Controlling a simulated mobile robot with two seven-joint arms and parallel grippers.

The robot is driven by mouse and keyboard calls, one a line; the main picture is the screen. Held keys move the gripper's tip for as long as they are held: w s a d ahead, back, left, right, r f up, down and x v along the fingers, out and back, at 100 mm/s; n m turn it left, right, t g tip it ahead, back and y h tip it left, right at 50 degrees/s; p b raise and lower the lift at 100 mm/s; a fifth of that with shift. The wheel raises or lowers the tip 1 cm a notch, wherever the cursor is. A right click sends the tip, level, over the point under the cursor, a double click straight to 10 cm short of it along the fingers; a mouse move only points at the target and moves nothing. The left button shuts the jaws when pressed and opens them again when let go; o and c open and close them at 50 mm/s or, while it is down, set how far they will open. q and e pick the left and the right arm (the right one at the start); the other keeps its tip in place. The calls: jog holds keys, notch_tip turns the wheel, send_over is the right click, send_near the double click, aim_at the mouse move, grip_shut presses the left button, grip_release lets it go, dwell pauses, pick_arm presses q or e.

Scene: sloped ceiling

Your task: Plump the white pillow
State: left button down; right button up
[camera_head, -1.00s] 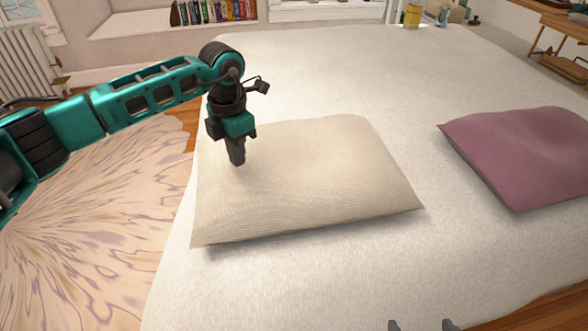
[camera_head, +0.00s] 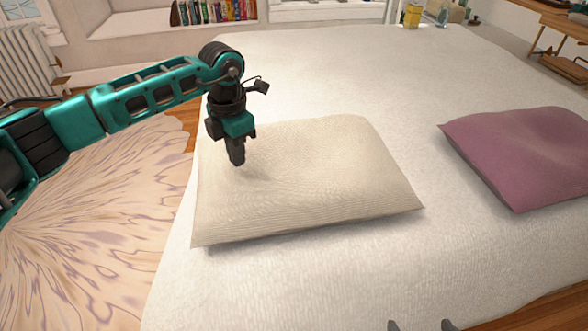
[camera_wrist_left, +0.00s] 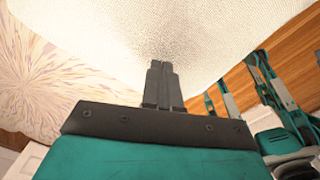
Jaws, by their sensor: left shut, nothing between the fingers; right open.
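The white pillow (camera_head: 310,180), cream in this light, lies flat on the white bed. My left gripper (camera_head: 237,163) is shut and empty, pointing down at the pillow's upper left part. Its fingertips are at the pillow's surface, where the cloth looks slightly dented. In the left wrist view the shut fingers (camera_wrist_left: 162,70) reach up to the pale pillow cloth (camera_wrist_left: 160,30). The tips of my right gripper (camera_head: 422,325) show at the bottom edge of the head view, apart and empty, away from the pillow.
A purple pillow (camera_head: 530,155) lies on the bed (camera_head: 330,70) to the right. A patterned rug (camera_head: 90,220) covers the floor at left. A radiator (camera_head: 25,75) and a row of books (camera_head: 215,10) stand at the back. The bed around the white pillow is clear.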

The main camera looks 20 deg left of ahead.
pick_arm(q)
jog(key=shift+f, duration=0.25)
jog(key=shift+f+b, duration=0.9)
jog(key=shift+f, duration=0.25)
jog(key=shift+r+p, duration=1)
jog(key=shift+r, duration=0.35)
jog(key=shift+f, duration=0.2)
jog(key=shift+f+b, duration=1)
jog(key=shift+f, duration=0.25)
jog(key=shift+r, duration=0.15)
